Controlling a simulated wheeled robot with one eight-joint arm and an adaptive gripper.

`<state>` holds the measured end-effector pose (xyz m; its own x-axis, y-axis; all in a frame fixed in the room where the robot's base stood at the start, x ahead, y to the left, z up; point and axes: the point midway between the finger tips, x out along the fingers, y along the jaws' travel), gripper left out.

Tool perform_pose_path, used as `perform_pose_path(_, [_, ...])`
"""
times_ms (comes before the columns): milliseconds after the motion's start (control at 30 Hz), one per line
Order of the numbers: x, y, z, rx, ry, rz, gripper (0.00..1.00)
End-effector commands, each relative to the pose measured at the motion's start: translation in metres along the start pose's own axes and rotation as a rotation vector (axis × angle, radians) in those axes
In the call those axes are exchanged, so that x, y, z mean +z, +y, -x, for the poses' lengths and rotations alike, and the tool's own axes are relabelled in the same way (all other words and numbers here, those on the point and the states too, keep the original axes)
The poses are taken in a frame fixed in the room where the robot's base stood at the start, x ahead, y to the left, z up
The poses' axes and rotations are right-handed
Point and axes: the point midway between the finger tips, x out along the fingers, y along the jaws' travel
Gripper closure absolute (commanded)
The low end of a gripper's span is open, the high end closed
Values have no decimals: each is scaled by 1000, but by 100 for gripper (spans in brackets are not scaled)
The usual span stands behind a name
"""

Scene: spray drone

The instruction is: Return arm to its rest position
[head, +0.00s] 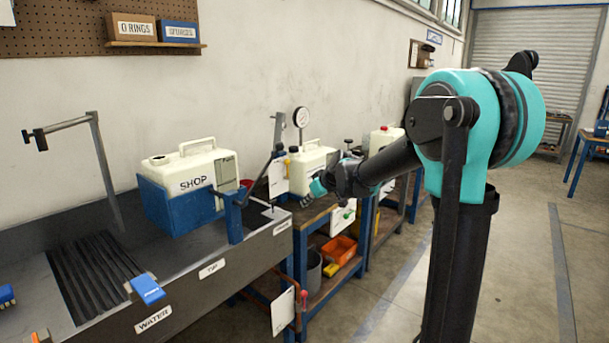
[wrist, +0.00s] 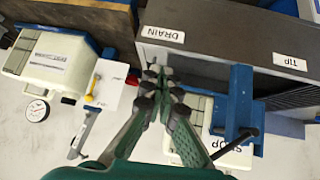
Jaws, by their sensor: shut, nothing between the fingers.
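My arm reaches from its teal shoulder at the right of the head view toward the benches along the wall. My gripper (wrist: 156,74) is shut and empty; its green fingers meet at the dark tips in the wrist view. In the head view my gripper (head: 306,200) shows small beside the sink's right end. In the wrist view the fingers overlap the grey sink side (wrist: 190,62) near the DRAIN label (wrist: 166,33). I cannot tell the exact gap to the sink.
The white SHOP tank (head: 192,172) sits in a blue holder (head: 165,205) on the sink (head: 215,292). More white tanks (head: 312,165) stand on the bench behind, with a gauge (head: 301,117). An orange bin (head: 339,249) is on the lower shelf. The floor (head: 520,265) at right is clear.

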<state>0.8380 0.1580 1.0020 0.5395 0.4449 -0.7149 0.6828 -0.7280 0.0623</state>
Motion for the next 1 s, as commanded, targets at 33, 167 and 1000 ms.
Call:
perform_pose_path(33, [32,-5,16,17,-35,-47,100])
perform_pose_path(167, [113,-19,51,69,-129,-182,100])
perform_pose_path(1000, [395,-104,153,357,-405,-672,100])
